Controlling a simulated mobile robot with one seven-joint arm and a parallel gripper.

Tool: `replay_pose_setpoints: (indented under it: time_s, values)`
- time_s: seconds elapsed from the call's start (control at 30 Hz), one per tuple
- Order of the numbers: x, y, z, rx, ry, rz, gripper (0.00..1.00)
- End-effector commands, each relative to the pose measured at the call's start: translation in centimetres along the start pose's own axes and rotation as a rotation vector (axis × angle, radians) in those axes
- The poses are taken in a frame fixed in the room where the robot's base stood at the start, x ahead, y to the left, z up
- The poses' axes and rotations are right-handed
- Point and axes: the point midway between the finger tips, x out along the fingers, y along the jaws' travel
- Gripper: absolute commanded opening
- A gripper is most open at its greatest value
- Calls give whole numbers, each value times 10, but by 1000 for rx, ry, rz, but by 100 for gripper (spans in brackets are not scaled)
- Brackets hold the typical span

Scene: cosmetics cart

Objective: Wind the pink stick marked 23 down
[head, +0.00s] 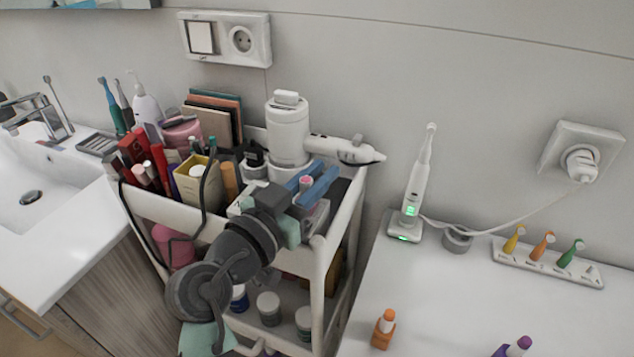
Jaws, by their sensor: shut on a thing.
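My gripper (312,184) reaches over the right end of the white cart's top tray, its two blue fingers pointing up and to the right. A small pink tip (306,180) shows between the fingers, which are shut on it. I take it to be the pink stick. No number can be read on it. The lower part of the stick is hidden by the fingers and my wrist, so how far it is wound out cannot be told.
The cart (318,280) is crowded. A white hair dryer (290,130) stands just behind my gripper, its handle reaching right. A yellow box (195,188) and several tubes stand left. An electric toothbrush (418,185) stands on the right counter (450,290).

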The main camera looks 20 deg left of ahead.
Motion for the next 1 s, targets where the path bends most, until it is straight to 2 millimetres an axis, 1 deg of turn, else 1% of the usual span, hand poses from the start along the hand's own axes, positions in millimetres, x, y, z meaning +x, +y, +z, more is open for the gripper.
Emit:
replay_pose_setpoints:
  time_s: [0.47, 0.5, 0.67, 1.0]
  values:
    - [0, 1, 0, -1, 0, 12, 0]
    - [0, 1, 0, -1, 0, 12, 22]
    - [0, 1, 0, -1, 0, 12, 51]
    - [-2, 0, 0, -1, 0, 11, 52]
